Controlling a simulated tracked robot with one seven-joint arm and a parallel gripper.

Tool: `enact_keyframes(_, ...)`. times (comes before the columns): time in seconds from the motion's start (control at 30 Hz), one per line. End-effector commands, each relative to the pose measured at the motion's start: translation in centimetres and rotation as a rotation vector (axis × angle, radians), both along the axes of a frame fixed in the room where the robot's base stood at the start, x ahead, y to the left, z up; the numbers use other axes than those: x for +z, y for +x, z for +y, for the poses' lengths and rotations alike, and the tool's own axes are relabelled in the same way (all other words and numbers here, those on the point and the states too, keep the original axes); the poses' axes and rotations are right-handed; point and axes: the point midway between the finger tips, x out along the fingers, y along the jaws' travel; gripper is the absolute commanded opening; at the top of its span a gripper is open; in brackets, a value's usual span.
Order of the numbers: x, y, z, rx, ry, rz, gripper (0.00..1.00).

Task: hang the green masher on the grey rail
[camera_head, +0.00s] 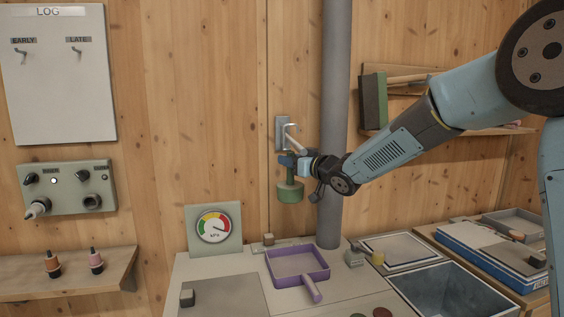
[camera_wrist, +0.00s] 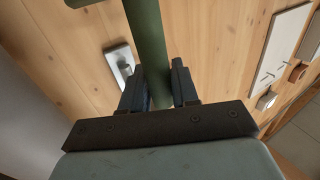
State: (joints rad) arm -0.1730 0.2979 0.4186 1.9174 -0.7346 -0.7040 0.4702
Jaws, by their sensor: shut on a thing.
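The green masher (camera_head: 290,192) hangs head down in front of the wooden wall, its handle upright. My gripper (camera_head: 292,161) is shut on its handle; in the wrist view the green handle (camera_wrist: 149,40) runs between the two dark fingers (camera_wrist: 160,88). The grey rail (camera_head: 281,132) is a small wall plate with a bar sticking out, just above my gripper. It shows in part in the wrist view (camera_wrist: 118,60), left of the handle. A thin pale loop (camera_head: 291,126) shows at the masher's top, close to the bar. I cannot tell whether the loop is around the bar or beside it.
A thick grey pipe (camera_head: 337,80) stands upright just right of the masher, close to my wrist. Below are a gauge (camera_head: 214,229) and a purple pan (camera_head: 297,264) on the counter.

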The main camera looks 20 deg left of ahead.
Motion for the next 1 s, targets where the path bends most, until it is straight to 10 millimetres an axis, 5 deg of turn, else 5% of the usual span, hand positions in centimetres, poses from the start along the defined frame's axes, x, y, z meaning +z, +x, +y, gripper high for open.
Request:
enact_keyframes(0.4, -2.4, -0.1, 0.1, 0.001, 0.0, 0.001, 0.0)
enact_keyframes(0.87, -2.9, -0.1, 0.2, 0.002, 0.0, 0.0, 0.0)
enact_keyframes(0.9, -2.9, -0.1, 0.2, 0.002, 0.0, 0.0, 0.3)
enact_keyframes(1.0, -2.9, -0.1, 0.2, 0.002, 0.0, 0.0, 0.4)
